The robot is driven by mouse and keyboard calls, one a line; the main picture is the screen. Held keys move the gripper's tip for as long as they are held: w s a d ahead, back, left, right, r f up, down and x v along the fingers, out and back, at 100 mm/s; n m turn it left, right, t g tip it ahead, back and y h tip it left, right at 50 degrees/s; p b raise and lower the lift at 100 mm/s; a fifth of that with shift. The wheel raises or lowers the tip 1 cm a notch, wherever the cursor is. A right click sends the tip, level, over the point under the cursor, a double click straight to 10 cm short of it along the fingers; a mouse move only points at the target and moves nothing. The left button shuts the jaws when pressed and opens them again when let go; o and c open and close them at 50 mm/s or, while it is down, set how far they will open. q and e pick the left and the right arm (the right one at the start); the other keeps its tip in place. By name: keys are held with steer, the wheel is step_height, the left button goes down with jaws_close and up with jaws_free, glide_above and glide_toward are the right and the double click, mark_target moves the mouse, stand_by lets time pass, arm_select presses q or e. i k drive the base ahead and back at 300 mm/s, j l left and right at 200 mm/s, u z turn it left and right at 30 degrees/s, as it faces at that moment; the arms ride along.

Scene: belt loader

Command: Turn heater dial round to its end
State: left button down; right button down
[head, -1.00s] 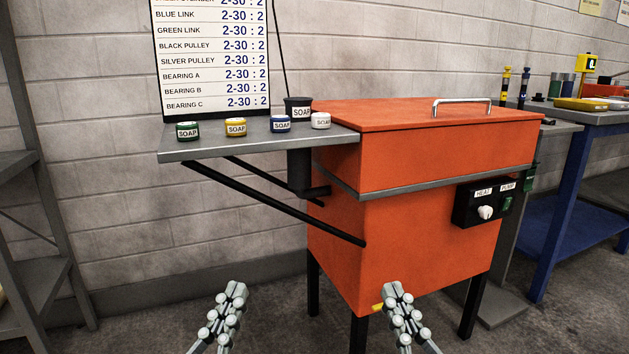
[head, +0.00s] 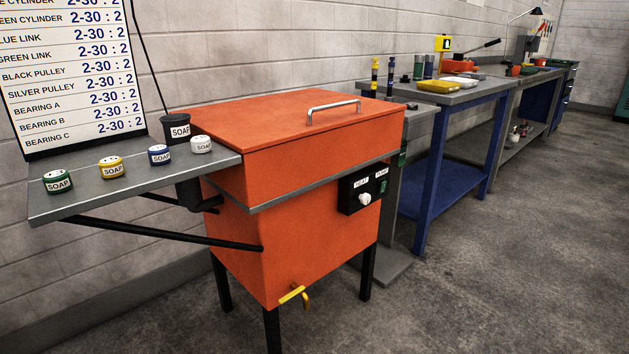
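The heater dial (head: 365,199) is a small white knob on a black control box (head: 349,201) at the right side of the front of an orange washer cabinet (head: 310,225). A label reading HEAT sits just above it. A green switch (head: 383,187) under a second label is to its right. The dial is too small to tell how far round it is turned. Neither of my grippers shows in the head view now, and nothing touches the dial.
A grey shelf (head: 120,187) with several SOAP tins juts out left of the cabinet. A yellow-handled tap (head: 293,294) sticks out low at its front. A blue-legged bench (head: 425,185) stands behind right. The floor (head: 490,270) at right is clear.

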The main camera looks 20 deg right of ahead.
mark_target(364, 198)
steer(key=i+l, duration=0.1)
steer(key=l, duration=0.35)
steer(key=i+l, duration=0.1)
steer(key=l, duration=0.3)
steer(key=i+l+z, duration=0.1)
steer(key=l, duration=0.35)
steer(key=i+l, duration=0.1)
steer(key=l, duration=0.35)
steer(key=i+l, duration=0.1)
steer(key=l, duration=0.3)
steer(key=z, duration=0.05)
